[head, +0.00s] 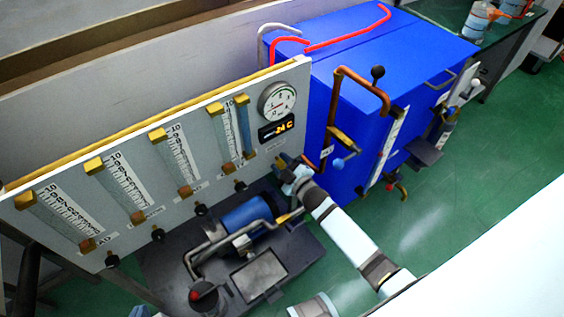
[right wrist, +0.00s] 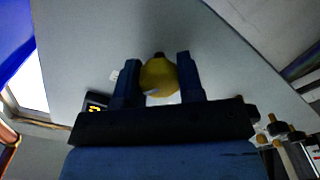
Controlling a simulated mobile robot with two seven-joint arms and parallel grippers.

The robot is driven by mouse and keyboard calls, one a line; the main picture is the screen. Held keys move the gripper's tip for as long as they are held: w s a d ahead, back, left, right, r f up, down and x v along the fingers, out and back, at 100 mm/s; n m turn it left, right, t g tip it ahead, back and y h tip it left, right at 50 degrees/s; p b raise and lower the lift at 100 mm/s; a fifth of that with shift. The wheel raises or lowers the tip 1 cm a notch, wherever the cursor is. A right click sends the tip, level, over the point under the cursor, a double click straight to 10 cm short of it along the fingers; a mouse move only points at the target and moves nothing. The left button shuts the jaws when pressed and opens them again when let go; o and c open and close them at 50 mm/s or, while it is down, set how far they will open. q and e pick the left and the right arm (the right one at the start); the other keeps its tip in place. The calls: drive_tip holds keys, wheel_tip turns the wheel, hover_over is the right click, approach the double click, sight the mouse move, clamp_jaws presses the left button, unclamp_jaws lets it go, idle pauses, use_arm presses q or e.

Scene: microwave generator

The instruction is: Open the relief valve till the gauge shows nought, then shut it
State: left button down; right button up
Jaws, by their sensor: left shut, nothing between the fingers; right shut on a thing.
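The round pressure gauge (head: 277,100) is at the panel's upper right in the head view. Its needle is too small to read surely. A yellow knob (right wrist: 159,76), which I take for the relief valve, stands on the grey panel in the right wrist view. My right gripper (right wrist: 157,80) is shut on this knob, one finger on each side. In the head view my right gripper (head: 286,168) is at the panel's lower right corner and hides the knob. Only a small piece of my left gripper (head: 140,312) shows at the bottom edge, away from the panel, shut and empty.
The panel (head: 220,135) carries several glass tubes with brass fittings and black knobs. A display (head: 276,129) below the gauge reads about 24 C. A blue cabinet (head: 345,125) with pipes stands right of the panel. A blue motor (head: 245,215) sits below. Green floor is free at right.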

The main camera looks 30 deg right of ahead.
drive_tip(key=shift+n, duration=1.1)
use_arm(q)
drive_tip(key=shift+r, duration=0.25)
use_arm(e)
drive_tip(key=shift+n, duration=0.6)
use_arm(q)
drive_tip(key=shift+f, duration=0.1)
use_arm(e)
drive_tip(key=o, duration=0.9)
drive_tip(key=shift+o, duration=0.2)
use_arm(q)
drive_tip(key=shift+a+p, duration=0.1)
drive_tip(key=shift+p, duration=0.6)
use_arm(e)
drive_tip(key=s+d, duration=0.1)
drive_tip(key=s, duration=1.2)
drive_tip(key=shift+s+d, duration=0.4)
